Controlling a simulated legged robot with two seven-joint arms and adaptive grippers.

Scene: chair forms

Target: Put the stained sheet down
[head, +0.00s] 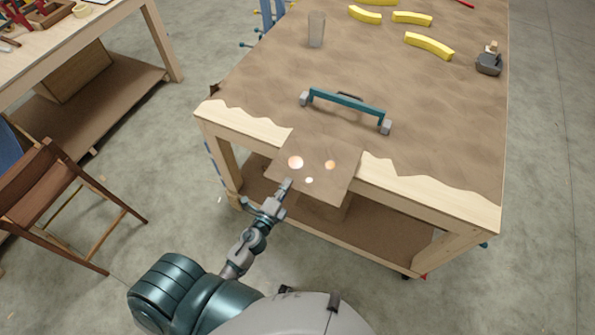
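The stained sheet (328,183) is a thin brown square with several pale and orange spots. It shows at the workbench's front edge, its far part over the top and its near part sticking out past the edge. Whether it touches the top or hovers just above it, I cannot tell. My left gripper (286,187) is shut on the sheet's near left edge. The sheet hides part of the bench's front rail. My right gripper is not in view.
The workbench (440,140) has a brown, wavy-edged covering. A teal clamp-like bar (346,106) lies just behind the sheet. Farther back are a grey translucent cup (317,30), yellow curved pieces (429,45) and a dark tool (489,64). A wooden chair (45,185) stands left.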

